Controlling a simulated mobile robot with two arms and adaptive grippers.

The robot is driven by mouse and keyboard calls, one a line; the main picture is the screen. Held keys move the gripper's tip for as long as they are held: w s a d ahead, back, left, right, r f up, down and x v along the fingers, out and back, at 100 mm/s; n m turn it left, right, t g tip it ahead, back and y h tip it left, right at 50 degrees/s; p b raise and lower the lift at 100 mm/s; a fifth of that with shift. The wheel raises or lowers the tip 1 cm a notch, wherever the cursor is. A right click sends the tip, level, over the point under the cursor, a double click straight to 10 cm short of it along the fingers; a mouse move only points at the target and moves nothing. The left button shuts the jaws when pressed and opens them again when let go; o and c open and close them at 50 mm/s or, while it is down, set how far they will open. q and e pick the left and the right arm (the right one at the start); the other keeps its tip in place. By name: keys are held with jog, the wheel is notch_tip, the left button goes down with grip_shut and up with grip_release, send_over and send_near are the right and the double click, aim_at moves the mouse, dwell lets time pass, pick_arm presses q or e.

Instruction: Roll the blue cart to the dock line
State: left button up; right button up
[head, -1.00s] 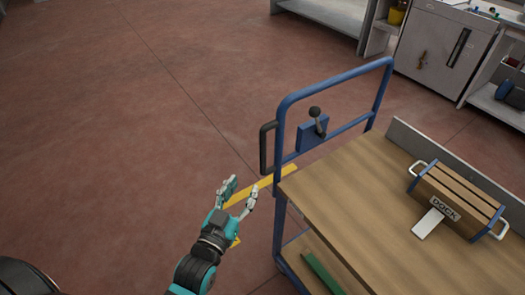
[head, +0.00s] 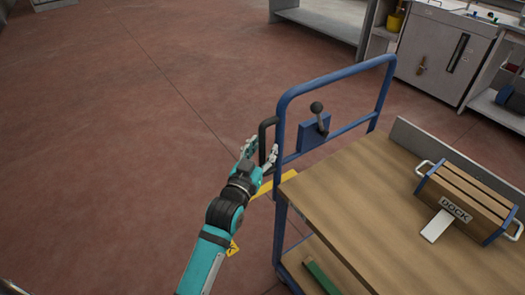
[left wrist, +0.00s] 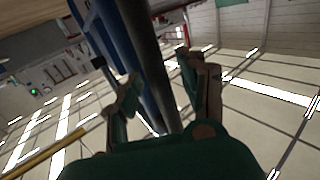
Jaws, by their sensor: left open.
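The blue cart has a blue tube frame (head: 281,118) and a wooden top (head: 345,185). A black upright grip handle (head: 263,130) is fixed to the left side of the frame. My left gripper (head: 263,153) is open at the lower part of this handle. In the left wrist view a dark bar (left wrist: 150,65) runs between the two open fingers (left wrist: 165,98); whether they touch it I cannot tell. My right gripper is out of view.
A black-knobbed lever (head: 318,112) stands on a blue plate on the frame. A wooden block crate (head: 470,195) labelled DOCK lies on the cart top. A grey cabinet (head: 440,50) and shelves stand behind. The red floor at left is clear.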

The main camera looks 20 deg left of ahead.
pick_arm(q)
grip_shut()
jog(key=shift+w+f, duration=0.15)
jog(key=shift+f, duration=0.1)
dwell(0.5)
